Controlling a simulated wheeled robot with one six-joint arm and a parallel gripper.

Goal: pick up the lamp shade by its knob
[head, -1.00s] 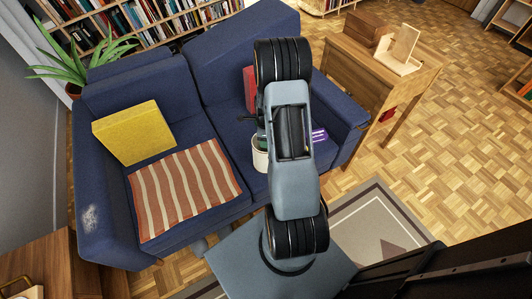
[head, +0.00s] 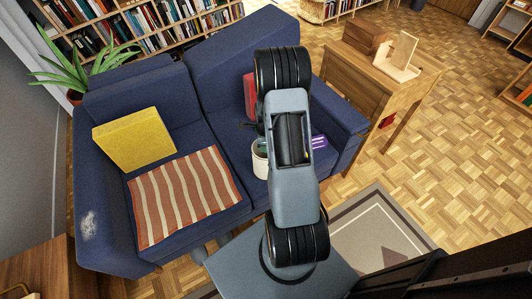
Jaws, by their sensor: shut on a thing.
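My arm reaches up the middle of the head view, over the right half of the blue sofa (head: 225,60). My gripper is hidden behind the arm's own links, so its fingers do not show. A cream, rounded thing (head: 260,166) with a greenish part at its top shows just left of the arm, over the sofa seat. The arm covers its right side. I cannot tell whether it is the lamp shade. No knob is visible.
A yellow cushion (head: 134,139) and a striped cloth (head: 183,195) lie on the sofa's left. A red thing (head: 249,96) and a purple thing (head: 319,142) show beside the arm. A wooden side table (head: 350,70) stands at the right. Parquet floor is open beyond it.

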